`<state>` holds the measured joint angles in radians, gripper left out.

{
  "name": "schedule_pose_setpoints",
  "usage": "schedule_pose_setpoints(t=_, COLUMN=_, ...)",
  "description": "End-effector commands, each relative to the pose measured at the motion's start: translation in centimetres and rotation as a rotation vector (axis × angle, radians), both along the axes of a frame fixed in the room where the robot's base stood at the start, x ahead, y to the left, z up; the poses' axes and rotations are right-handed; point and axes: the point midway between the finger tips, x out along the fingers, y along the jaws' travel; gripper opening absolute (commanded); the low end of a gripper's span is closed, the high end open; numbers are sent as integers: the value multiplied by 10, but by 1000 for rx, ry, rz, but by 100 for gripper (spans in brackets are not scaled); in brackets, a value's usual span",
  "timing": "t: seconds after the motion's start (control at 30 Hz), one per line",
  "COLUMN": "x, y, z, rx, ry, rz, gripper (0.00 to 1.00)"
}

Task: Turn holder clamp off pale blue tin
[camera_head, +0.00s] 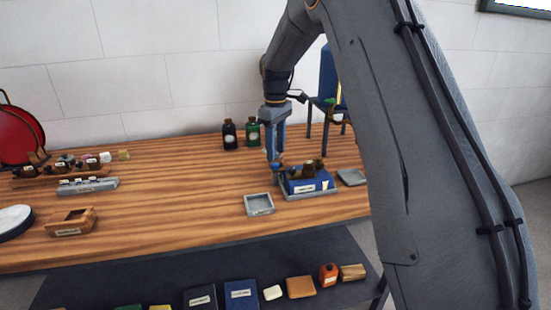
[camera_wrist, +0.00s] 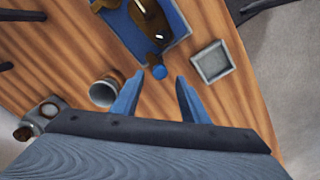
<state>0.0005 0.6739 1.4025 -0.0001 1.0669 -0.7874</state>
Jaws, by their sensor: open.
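A blue block-like holder (camera_head: 312,186) with brown clamp parts (camera_head: 308,168) on top sits on a grey base on the bench. My gripper (camera_head: 271,157) is open just left of the holder. In the wrist view its blue fingers (camera_wrist: 160,78) stand apart on either side of the knob; contact is not clear. I cannot make out a pale blue tin as distinct from the blue holder.
A grey square tray (camera_head: 259,204) lies left of the holder and a grey plate (camera_head: 351,177) right of it. Dark (camera_head: 229,134) and green (camera_head: 253,132) bottles stand behind. A round cup (camera_wrist: 103,91) is near the left finger. A brown box (camera_head: 72,222) sits farther left.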

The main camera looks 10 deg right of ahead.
Motion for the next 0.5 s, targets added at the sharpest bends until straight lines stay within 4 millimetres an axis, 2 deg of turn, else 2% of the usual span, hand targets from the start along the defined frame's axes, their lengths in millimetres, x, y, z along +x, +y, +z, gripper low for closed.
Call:
schedule_pose_setpoints(t=0.23, x=-1, y=0, z=-34, rx=0, ry=0, rz=-1, gripper=41)
schedule_pose_setpoints(t=0.5, x=0, y=0, z=-45, rx=0, ry=-1, rz=-1, gripper=41)
